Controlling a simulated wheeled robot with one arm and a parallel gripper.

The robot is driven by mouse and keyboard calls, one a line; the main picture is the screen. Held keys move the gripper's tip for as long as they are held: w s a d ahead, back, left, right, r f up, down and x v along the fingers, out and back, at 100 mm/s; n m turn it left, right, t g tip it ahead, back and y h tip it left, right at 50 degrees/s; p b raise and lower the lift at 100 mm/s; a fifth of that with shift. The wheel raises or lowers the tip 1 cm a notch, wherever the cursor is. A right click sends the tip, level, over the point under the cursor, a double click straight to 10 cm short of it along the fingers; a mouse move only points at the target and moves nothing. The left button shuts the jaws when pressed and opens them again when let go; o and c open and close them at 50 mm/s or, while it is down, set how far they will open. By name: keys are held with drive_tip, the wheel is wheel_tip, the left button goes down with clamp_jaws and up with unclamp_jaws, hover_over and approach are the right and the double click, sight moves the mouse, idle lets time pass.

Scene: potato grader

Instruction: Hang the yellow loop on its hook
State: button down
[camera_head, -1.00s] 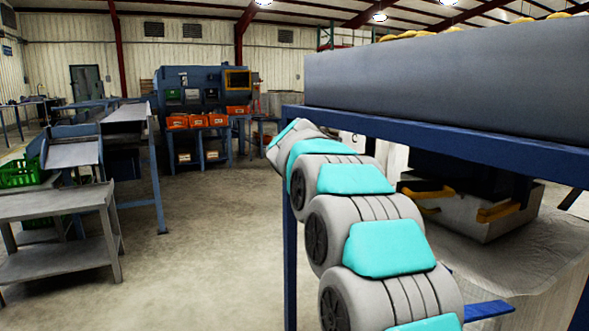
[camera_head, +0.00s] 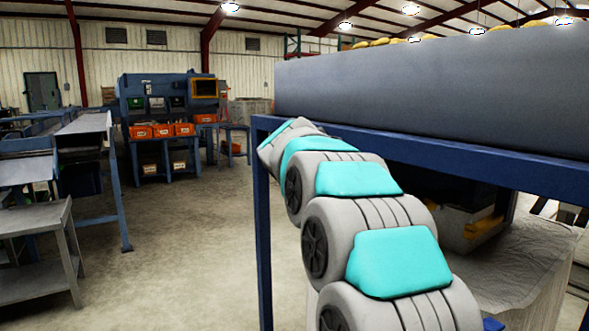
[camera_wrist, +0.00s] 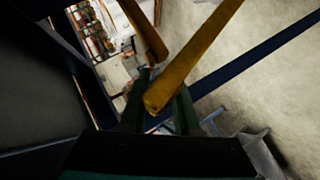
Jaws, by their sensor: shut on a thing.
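In the wrist view, the two dark green fingers of my gripper (camera_wrist: 160,92) are closed on the yellow loop (camera_wrist: 195,55). The loop is a flat yellow band. One length runs from between the fingers up to the top edge, and another length shows to its left near the top. The loop's far end is out of view. In the head view, my grey and turquoise arm reaches toward the blue frame, and my gripper and the held loop do not show. I cannot make out the hook in either view.
A blue frame (camera_head: 262,220) with a long grey panel (camera_head: 430,85) stands close on the right. A grey bench (camera_head: 35,255) is at the left. Orange bins (camera_head: 163,131) sit at a blue machine (camera_head: 170,88) at the back. The concrete floor between is clear.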

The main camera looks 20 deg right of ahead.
drive_tip(key=c, duration=0.8)
unclamp_jaws()
drive_tip(key=shift+d+f, duration=0.2)
drive_tip(key=shift+f, duration=0.35)
drive_tip(key=shift+c, duration=0.2)
drive_tip(key=shift+w, duration=0.1)
drive_tip(key=shift+a+r, duration=0.15)
drive_tip(key=v, duration=0.7)
drive_tip(key=shift+s+a+b, duration=0.15)
drive_tip(key=shift+s+b, duration=0.15)
drive_tip(key=shift+b, duration=0.05)
